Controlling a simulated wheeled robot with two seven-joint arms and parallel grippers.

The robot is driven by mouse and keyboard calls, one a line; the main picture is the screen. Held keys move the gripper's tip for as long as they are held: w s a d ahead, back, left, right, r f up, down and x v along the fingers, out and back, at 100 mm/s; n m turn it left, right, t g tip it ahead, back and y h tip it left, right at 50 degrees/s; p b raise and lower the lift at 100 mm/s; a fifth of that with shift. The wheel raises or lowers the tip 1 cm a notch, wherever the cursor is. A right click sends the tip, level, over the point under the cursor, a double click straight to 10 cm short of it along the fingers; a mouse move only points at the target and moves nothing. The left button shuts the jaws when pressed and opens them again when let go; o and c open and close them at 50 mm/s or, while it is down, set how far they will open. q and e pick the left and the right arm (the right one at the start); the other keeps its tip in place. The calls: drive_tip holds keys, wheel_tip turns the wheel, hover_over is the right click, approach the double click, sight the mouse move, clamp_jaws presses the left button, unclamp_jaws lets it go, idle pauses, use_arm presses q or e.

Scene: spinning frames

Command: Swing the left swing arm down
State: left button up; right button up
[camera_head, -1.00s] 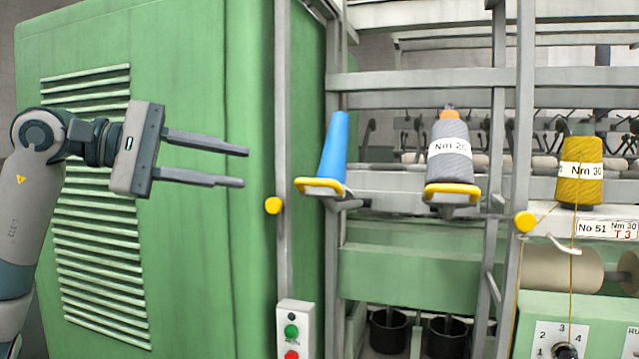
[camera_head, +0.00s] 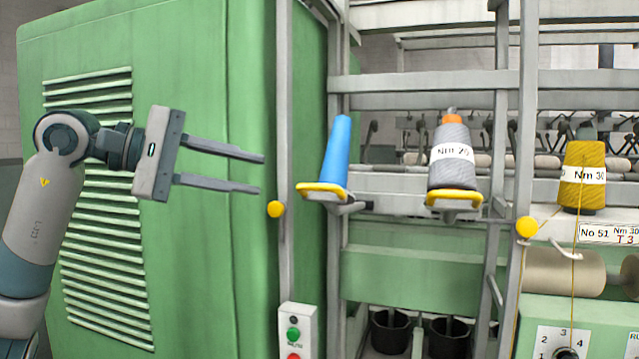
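My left gripper (camera_head: 262,174) comes in from the left in front of the green cabinet. Its two fingers are apart with nothing between them, and they point right. The left swing arm (camera_head: 323,191), with a yellow-rimmed holder, sits to the right of the fingertips, a short gap away in the picture. A blue cone (camera_head: 336,153) stands on it, slightly tilted. A second swing arm (camera_head: 453,199) further right carries a grey yarn cone (camera_head: 452,152) labelled Nm 20. My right gripper is not in view.
A grey upright post (camera_head: 285,120) with a yellow knob (camera_head: 275,209) stands between the fingertips and the blue cone. A button box (camera_head: 297,331) is below. A yellow yarn cone (camera_head: 583,178) is at the right. The green cabinet (camera_head: 215,270) fills the left.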

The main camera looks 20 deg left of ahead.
sight(313, 187)
use_arm(q)
drive_tip(key=p+x, duration=0.5)
drive_tip(key=x, duration=0.8)
drive_tip(key=shift+w+d, duration=0.1)
drive_tip(key=shift+d, duration=0.15)
drive_tip(key=shift+c, duration=0.5)
clamp_jaws()
